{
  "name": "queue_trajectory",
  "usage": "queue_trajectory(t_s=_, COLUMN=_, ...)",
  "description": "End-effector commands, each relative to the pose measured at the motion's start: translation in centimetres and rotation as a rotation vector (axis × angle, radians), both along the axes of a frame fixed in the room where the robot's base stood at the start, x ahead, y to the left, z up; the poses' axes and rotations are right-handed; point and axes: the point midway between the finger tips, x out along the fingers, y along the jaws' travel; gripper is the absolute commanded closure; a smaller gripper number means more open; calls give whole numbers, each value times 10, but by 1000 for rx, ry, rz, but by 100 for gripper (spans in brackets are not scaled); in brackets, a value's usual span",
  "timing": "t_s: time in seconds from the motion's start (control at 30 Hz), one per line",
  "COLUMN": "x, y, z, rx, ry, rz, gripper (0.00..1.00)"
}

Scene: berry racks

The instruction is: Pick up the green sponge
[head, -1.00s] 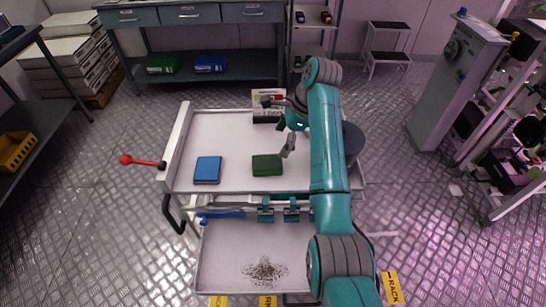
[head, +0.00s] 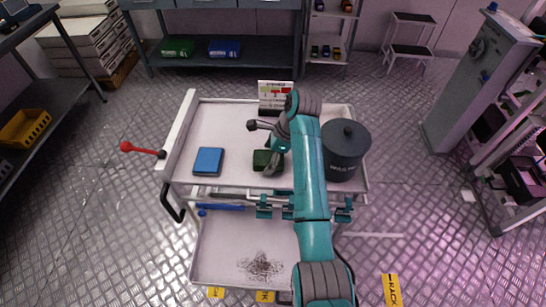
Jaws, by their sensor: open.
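The green sponge (head: 261,160) lies on the white upper tray of the cart (head: 235,179), near its front edge and right of a blue sponge (head: 208,161). My gripper (head: 273,164) is open and low over the right part of the green sponge. Its fingers hide that part of the sponge. I cannot tell whether a finger touches it.
A dark lidded pot (head: 345,146) stands on the tray right of my arm. A small printed box (head: 275,94) stands at the tray's back. A red-knobbed lever (head: 140,149) sticks out left. The tray's left back is clear.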

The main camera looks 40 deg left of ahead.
Motion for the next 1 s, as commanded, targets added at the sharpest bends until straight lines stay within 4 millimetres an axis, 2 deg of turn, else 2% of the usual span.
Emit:
queue_trajectory(t_s=0.97, x=0, y=0, z=-4, rx=0, ry=0, rz=1, gripper=3)
queue_trajectory(t_s=1.0, x=0, y=0, z=-4, rx=0, ry=0, rz=1, gripper=11)
